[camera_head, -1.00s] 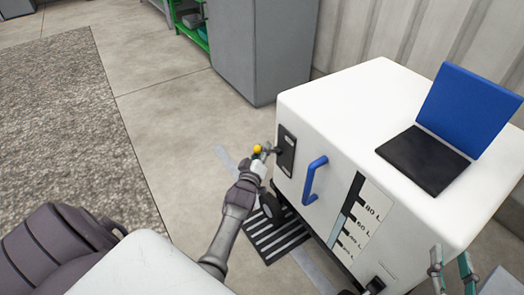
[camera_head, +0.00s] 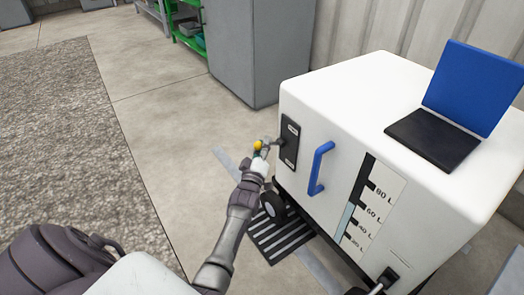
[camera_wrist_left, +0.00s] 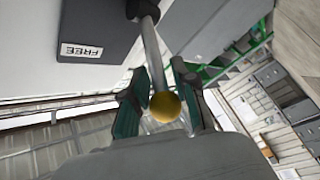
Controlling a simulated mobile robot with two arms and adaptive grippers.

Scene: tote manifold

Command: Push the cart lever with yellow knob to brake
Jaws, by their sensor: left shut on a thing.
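The white cart (camera_head: 345,95) stands at the right with a dark lever plate (camera_head: 290,146) on its left face. The lever ends in a yellow knob (camera_head: 257,145), which sticks out from the plate. My left gripper (camera_head: 264,152) is at the knob, shut on the lever. In the left wrist view, the green fingers of my left gripper (camera_wrist_left: 158,88) lie on both sides of the metal rod (camera_wrist_left: 152,45), and the yellow knob (camera_wrist_left: 165,106) sits between them and the palm. A "FREE" label (camera_wrist_left: 81,50) shows on the plate there. My right gripper is out of view.
A blue handle (camera_head: 319,168) and a litre scale (camera_head: 373,205) are on the cart's face. A blue and black laptop-like object (camera_head: 434,136) lies on top. A grey cabinet (camera_head: 256,50) stands behind. The floor left of the cart is open.

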